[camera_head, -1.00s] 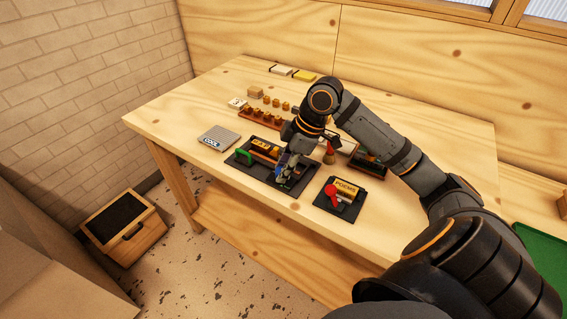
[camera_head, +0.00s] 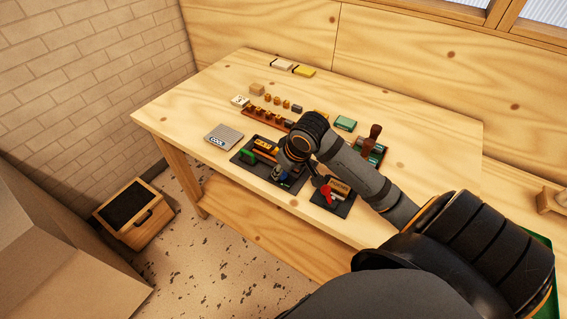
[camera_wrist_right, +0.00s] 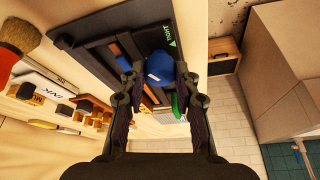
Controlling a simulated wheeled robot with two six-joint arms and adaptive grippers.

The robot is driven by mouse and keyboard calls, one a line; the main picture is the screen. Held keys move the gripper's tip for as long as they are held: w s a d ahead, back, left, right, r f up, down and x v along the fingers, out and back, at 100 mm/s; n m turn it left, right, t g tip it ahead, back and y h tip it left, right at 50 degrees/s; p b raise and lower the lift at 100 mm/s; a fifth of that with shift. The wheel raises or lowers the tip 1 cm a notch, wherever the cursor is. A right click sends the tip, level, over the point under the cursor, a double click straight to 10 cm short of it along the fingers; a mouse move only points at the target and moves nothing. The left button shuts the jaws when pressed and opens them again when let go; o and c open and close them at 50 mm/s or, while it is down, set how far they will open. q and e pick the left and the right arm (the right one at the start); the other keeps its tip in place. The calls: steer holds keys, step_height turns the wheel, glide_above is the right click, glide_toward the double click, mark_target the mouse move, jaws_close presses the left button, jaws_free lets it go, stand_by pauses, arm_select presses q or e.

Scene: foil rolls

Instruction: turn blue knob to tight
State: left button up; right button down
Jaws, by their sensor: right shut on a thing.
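The blue knob (camera_wrist_right: 160,68) sits on a dark base plate (camera_wrist_right: 150,20) with a green "TIGHT" mark and arrow beside it in the right wrist view. My right gripper (camera_wrist_right: 160,82) has its two fingers on either side of the knob and is shut on it. In the head view the right gripper (camera_head: 286,172) is low over the right part of the dark plate, and a bit of the blue knob (camera_head: 277,174) shows beside the fingers. The knob's pointer direction cannot be told. My left gripper is not in view.
A green handle (camera_head: 249,156) stands on the same plate's left. A smaller plate with a red knob (camera_head: 326,193) lies close to the right, below my arm. A grey "COOL" block (camera_head: 223,137) is at left. A rack of several stamps (camera_head: 266,118) stands behind.

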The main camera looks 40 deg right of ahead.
steer(key=shift+a+r+m+h+p, duration=0.2)
steer(key=shift+m+h+p, duration=0.1)
steer(key=shift+m+p, duration=0.55)
steer(key=m+g+h+p, duration=0.1)
steer(key=m+p, duration=0.3)
steer(key=p, duration=0.1)
steer(key=m+h+p, duration=0.2)
steer(key=m+p, duration=0.3)
steer(key=shift+a+g+p, duration=0.15)
steer(key=shift+g+p, duration=0.2)
steer(key=shift+g, duration=0.05)
steer(key=m+p, duration=0.2)
steer(key=m, duration=0.1)
steer(key=shift+w+g+h, duration=0.1)
steer(key=shift+g+h, duration=0.3)
steer(key=shift+w+f+m+g+p, duration=0.15)
steer(key=shift+m+g+p, duration=0.2)
steer(key=shift+m, duration=0.6)
steer(key=shift+s+f+m+g+p, duration=0.1)
steer(key=shift+m+g+p, duration=0.25)
steer(key=shift+m, duration=0.55)
steer(key=c, duration=1)
jaws_free()
steer(key=shift+w, duration=0.1)
steer(key=shift+h, duration=0.3)
